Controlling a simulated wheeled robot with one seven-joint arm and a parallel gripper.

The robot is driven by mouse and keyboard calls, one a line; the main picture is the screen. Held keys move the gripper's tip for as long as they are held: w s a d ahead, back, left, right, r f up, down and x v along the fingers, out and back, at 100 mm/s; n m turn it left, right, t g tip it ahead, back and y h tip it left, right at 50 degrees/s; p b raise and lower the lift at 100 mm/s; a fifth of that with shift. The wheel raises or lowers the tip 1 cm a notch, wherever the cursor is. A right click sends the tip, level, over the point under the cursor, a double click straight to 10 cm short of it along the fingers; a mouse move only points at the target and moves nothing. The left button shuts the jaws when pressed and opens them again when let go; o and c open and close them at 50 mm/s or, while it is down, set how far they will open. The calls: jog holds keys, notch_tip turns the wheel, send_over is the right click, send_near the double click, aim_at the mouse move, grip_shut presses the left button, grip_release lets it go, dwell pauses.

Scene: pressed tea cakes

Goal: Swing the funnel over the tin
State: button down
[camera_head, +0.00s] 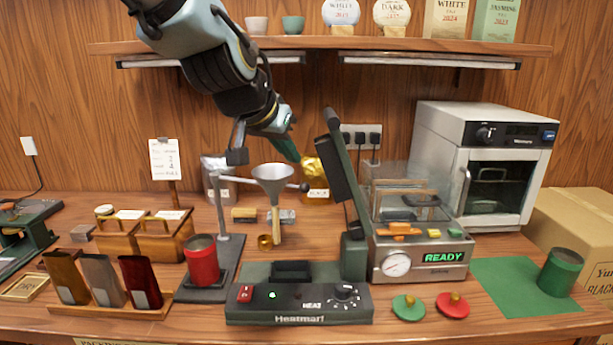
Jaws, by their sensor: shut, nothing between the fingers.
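A heat sealer (298,303) with a raised lever stands front centre, right of the stand. A rack of coloured pouches (110,308) stands left of the tin. A shelf (320,43) runs above. A green tin (561,273) stands far right.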

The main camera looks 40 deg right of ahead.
jog(key=shift+f, duration=0.1)
jog(key=b+x, duration=0.3)
jog(key=x, duration=0.7)
jog(key=shift+a+f+b, duration=0.1)
jog(key=shift+b, duration=0.55)
